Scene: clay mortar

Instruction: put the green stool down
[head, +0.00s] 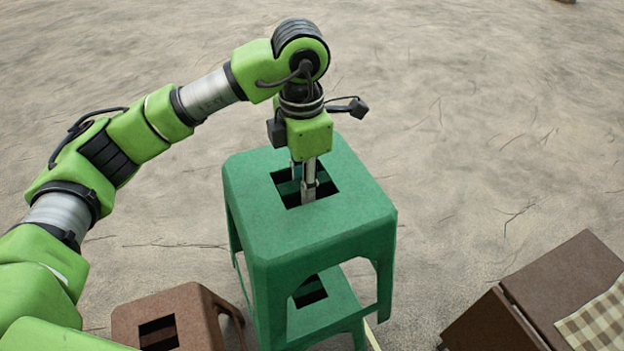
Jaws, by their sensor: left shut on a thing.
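The green stool (335,235) stands upright in the middle of the head view, with a square hole in its seat. A lower green piece with a similar dark hole (312,291) shows beneath it, seemingly a second green stool under or inside the first. My left gripper (309,190) reaches down from above with its fingers at the hole. It is shut on the green stool at the hole's edge; the fingertips are partly hidden inside. I cannot tell whether the stool's feet touch the ground, as they are out of frame. My right gripper is not in view.
A brown stool (198,312) with a square hole stands at the lower left, close to the green stool. A brown wooden box or table (565,275) with a checked cloth (600,318) is at the lower right. Bare sandy ground (480,130) lies open behind and to the right.

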